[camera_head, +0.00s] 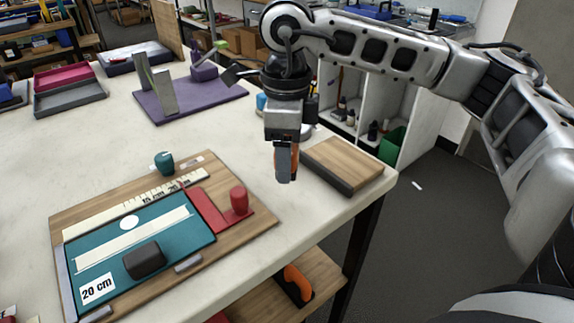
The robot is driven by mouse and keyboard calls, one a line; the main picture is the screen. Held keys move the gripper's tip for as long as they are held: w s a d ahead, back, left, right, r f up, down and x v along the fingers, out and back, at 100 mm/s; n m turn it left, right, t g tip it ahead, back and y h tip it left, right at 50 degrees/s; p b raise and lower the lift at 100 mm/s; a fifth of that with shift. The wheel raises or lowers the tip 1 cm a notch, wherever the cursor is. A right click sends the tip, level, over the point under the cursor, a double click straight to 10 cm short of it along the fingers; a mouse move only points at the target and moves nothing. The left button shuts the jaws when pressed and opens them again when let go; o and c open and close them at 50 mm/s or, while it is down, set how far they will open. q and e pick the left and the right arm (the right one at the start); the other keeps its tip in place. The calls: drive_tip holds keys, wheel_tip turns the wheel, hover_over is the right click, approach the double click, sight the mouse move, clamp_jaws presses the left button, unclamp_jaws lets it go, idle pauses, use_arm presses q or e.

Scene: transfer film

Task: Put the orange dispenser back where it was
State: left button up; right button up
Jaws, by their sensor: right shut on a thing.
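My right gripper (284,178) hangs over the right part of the table, pointing down. It is shut on the orange dispenser (294,160), which is mostly hidden behind the fingers. The dispenser is held beside the left end of a wooden block with a dark edge (347,162); I cannot tell whether it touches the table. My left gripper is not in view.
A wooden board with a teal mat (199,232), red knob (239,200) and dark block (144,260) lies at front left. A purple stand (190,99) and trays (70,98) are farther back. An orange-handled tool (297,284) lies on the shelf below. Bare table lies between board and stand.

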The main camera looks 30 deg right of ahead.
drive_tip(key=shift+w+d+f, duration=0.3)
drive_tip(key=shift+w+f, duration=0.15)
drive_tip(key=shift+f, duration=0.15)
drive_tip(key=f, duration=0.3)
drive_tip(key=shift+w+d+p, duration=0.25)
drive_tip(key=shift+w+p, duration=0.05)
drive_tip(key=shift+p, duration=0.05)
drive_tip(key=shift+f+b, duration=0.3)
drive_tip(key=shift+f, duration=0.5)
drive_tip(key=o, duration=1)
drive_tip(key=shift+r, duration=0.1)
drive_tip(key=shift+c, duration=0.2)
wheel_tip(320, 180, up, 12)
drive_tip(key=shift+r, duration=0.25)
drive_tip(key=shift+f, duration=0.1)
